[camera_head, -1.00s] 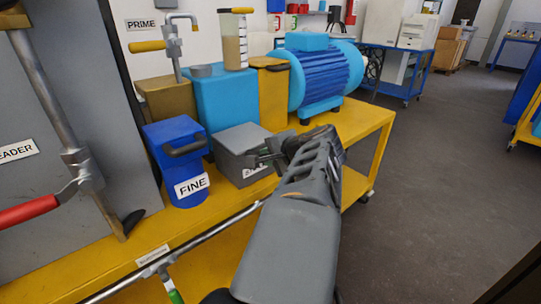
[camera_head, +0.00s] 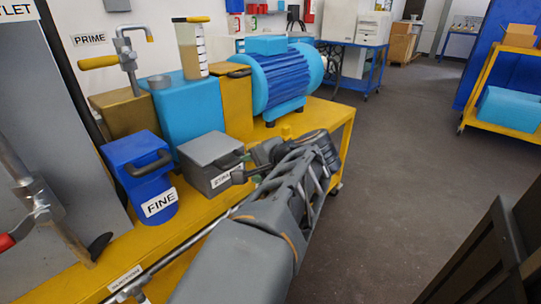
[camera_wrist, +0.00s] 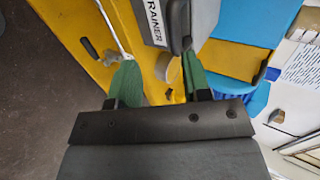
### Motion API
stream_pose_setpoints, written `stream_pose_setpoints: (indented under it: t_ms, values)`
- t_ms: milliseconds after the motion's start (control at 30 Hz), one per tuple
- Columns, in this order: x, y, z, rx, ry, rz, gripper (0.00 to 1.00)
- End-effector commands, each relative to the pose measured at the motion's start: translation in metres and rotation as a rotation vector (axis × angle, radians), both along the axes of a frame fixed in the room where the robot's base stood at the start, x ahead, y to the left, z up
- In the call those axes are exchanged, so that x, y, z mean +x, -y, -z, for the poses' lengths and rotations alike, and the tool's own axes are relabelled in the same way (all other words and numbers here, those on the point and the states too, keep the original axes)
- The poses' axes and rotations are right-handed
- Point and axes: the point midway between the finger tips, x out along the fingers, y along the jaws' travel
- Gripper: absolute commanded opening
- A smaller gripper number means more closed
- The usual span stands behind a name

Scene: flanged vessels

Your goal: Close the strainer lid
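The strainer (camera_head: 208,153) is a grey box with a dark handle (camera_head: 230,159) at its right edge. It stands on the yellow bench between the blue FINE box and the ochre block. Its flat top looks level, but I cannot tell whether the lid is fully shut. Its label (camera_wrist: 154,22) shows in the wrist view. My gripper (camera_head: 256,166) is just right of the strainer in the head view. In the wrist view my gripper (camera_wrist: 160,80) has its green-padded fingers spread apart with nothing between them. Contact with the strainer is unclear.
The blue FINE box (camera_head: 142,181) has its own handle. Behind stand a light blue block (camera_head: 188,108), an ochre block (camera_head: 238,98) and a blue motor (camera_head: 285,80). A metal pipe (camera_head: 180,240) runs along the bench front. The grey floor (camera_head: 400,150) to the right is clear.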

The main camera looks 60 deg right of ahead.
Motion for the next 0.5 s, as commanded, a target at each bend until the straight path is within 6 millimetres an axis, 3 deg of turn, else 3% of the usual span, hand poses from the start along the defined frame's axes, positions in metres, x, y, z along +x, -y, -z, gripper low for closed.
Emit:
stream_pose_setpoints:
  t_ms: [200,500]
  values:
    - [-0.031,-0.004,-0.024,-0.003,0.002,0.004,0.44]
    - [-0.051,-0.007,-0.035,-0.002,0.003,0.001,0.44]
